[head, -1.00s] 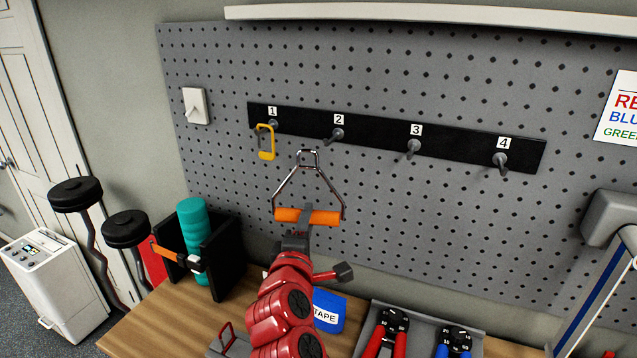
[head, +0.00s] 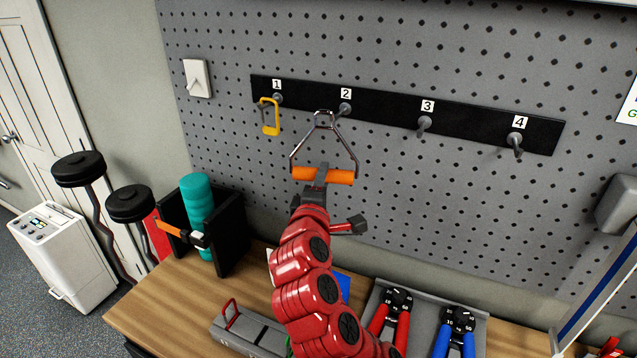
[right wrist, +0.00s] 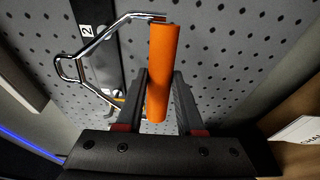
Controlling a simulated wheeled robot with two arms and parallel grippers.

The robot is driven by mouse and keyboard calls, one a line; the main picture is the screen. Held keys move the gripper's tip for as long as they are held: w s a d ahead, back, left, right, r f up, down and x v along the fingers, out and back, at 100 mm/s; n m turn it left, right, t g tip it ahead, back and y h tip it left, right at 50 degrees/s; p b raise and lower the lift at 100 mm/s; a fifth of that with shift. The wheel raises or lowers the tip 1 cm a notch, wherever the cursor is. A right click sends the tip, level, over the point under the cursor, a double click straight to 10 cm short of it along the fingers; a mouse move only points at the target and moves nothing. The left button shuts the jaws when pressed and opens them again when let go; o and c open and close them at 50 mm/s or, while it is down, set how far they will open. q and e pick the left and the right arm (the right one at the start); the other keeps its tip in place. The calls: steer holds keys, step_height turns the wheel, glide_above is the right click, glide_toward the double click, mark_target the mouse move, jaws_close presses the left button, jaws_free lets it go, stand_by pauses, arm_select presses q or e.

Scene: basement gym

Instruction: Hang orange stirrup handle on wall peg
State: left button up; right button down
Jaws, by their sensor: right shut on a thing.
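The stirrup handle has an orange grip (head: 323,175) and a chrome frame that rises to a small top loop (head: 324,119). My right gripper (head: 318,178) is shut on the orange grip and holds it upright before the pegboard. The top loop appears just below and left of peg 2 (head: 345,109); the gap in depth is hard to tell. In the right wrist view the orange grip (right wrist: 160,75) lies between the fingers (right wrist: 160,105), with the frame reaching left toward the label 2. My left gripper is out of view.
A yellow carabiner (head: 271,117) hangs on peg 1 (head: 277,98). Peg 3 (head: 424,123) and peg 4 (head: 515,139) are bare. Below are a teal roller (head: 199,215) in a black holder, and a grey tray (head: 380,292) with red and blue hand grippers on the bench.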

steer(key=w+d+f, duration=0.1)
steer(key=w+d, duration=0.2)
steer(key=w, duration=0.4)
steer(key=shift+f, duration=0.35)
stand_by(0.4)
stand_by(0.5)
steer(key=shift+c, duration=2.2)
jaws_free()
steer(key=shift+s+a, duration=0.1)
